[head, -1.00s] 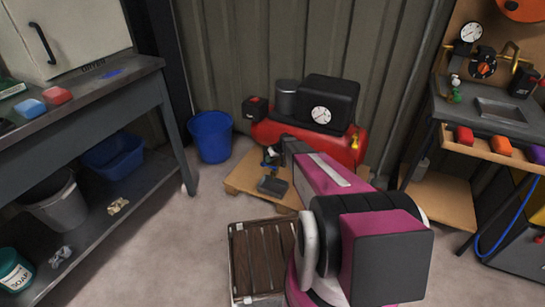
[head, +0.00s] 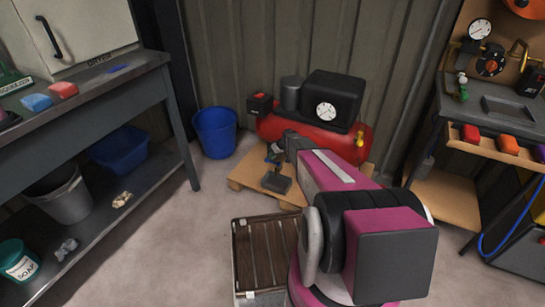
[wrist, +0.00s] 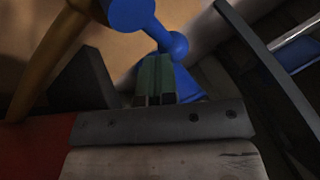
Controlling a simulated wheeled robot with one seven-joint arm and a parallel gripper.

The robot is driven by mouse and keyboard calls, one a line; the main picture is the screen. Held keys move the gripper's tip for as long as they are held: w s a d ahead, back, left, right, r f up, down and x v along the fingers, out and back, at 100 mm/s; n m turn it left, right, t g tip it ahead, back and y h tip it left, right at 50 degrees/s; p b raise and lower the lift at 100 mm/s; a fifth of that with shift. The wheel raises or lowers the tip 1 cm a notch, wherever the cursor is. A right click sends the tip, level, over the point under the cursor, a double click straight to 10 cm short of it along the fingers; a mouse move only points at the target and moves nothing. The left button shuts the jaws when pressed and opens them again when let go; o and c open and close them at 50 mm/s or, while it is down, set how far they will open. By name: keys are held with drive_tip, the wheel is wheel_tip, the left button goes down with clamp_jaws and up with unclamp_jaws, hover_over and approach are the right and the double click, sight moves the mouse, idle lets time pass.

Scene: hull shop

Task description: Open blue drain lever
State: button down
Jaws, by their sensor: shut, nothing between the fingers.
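The blue drain lever (head: 274,154) stands low at the front left of the red air compressor (head: 345,143), above a dark block (head: 276,183). In the wrist view the blue lever (wrist: 131,14) runs from the top edge down to the right, with a round knob beside the fingertips. My gripper (wrist: 154,78) is shut and empty, its greenish fingers together close to the lever's lower part. I cannot tell whether they touch it. In the head view my arm reaches down to the lever and hides part of the compressor. The fingertips are too small to make out there.
The compressor sits on a wooden pallet (head: 243,178) against the corrugated wall. A blue bucket (head: 215,133) stands to its left. A slatted brown crate (head: 240,262) is in front. Workbenches (head: 165,100) flank both sides. The floor at left centre is clear.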

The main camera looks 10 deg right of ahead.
drive_tip(key=shift+s+a+n+g, duration=0.15)
drive_tip(key=shift+a+n+g, duration=0.15)
drive_tip(key=shift+n, duration=0.3)
drive_tip(key=n+g, duration=0.1)
drive_tip(key=s+a+n+g, duration=0.1)
drive_tip(key=n, duration=0.1)
drive_tip(key=s+n+g+h, duration=0.1)
drive_tip(key=n, duration=0.2)
drive_tip(key=s+n+g+h, duration=0.1)
drive_tip(key=s+n+g, duration=0.1)
drive_tip(key=n, duration=0.1)
drive_tip(key=s+a+n+g, duration=0.1)
drive_tip(key=s+n, duration=0.1)
drive_tip(key=n, duration=0.1)
drive_tip(key=shift+s+n+g+h, duration=0.25)
drive_tip(key=shift+n+g+h, duration=0.05)
drive_tip(key=shift+n+h, duration=0.1)
idle(0.5)
drive_tip(key=shift+r, duration=0.1)
